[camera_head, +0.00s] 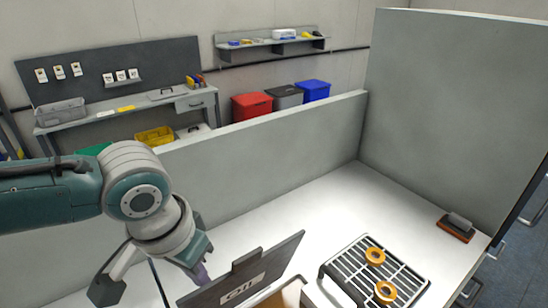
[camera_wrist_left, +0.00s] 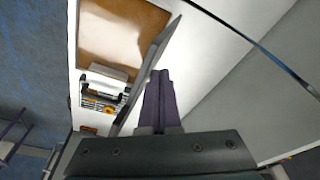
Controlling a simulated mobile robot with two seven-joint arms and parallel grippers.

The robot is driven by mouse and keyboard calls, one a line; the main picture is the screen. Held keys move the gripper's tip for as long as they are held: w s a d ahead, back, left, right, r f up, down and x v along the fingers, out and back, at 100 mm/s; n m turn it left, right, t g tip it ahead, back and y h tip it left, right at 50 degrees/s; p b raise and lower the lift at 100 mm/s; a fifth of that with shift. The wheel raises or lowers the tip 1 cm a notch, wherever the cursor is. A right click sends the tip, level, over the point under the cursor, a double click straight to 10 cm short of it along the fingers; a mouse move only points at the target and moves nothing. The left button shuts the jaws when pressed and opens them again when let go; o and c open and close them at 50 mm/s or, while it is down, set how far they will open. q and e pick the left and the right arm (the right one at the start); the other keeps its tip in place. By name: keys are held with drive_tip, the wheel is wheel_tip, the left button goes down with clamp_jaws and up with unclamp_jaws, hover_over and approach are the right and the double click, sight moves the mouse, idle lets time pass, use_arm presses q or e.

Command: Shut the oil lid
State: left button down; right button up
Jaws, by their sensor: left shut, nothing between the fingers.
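The oil lid (camera_head: 245,278) is a dark grey panel with pale lettering and a tab on its upper edge. It stands raised and tilted at the bottom of the head view, beside an open box with a tan inside (camera_head: 288,294). In the left wrist view the lid (camera_wrist_left: 154,62) shows nearly edge-on, with the brown box interior (camera_wrist_left: 125,30) on its left. My left gripper (camera_head: 201,273) is shut and empty, partly hidden behind the lid. Its purple-grey fingers (camera_wrist_left: 158,88) lie just right of the lid in the wrist view. I cannot tell whether they touch it.
A slatted rack (camera_head: 347,272) with two orange rings stands right of the box. A small brown and grey block (camera_head: 456,227) lies farther right. A low grey wall (camera_head: 270,145) runs behind the white table (camera_head: 330,205), which is clear in its middle.

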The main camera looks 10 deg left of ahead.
use_arm(q)
drive_tip(key=s+d+f+p, duration=0.1)
drive_tip(key=s+d+f, duration=0.1)
drive_tip(key=s+d, duration=0.2)
drive_tip(key=shift+d+f+p, duration=0.15)
drive_tip(key=shift+d+p, duration=0.05)
drive_tip(key=shift+p, duration=0.15)
idle(0.3)
drive_tip(key=shift+s+d+f+b, duration=0.35)
drive_tip(key=shift+s+d+f, duration=0.3)
drive_tip(key=shift+d+f, duration=0.2)
drive_tip(key=shift+s+d+f+b, duration=0.3)
drive_tip(key=shift+s+d+f, duration=0.35)
drive_tip(key=shift+f, duration=0.2)
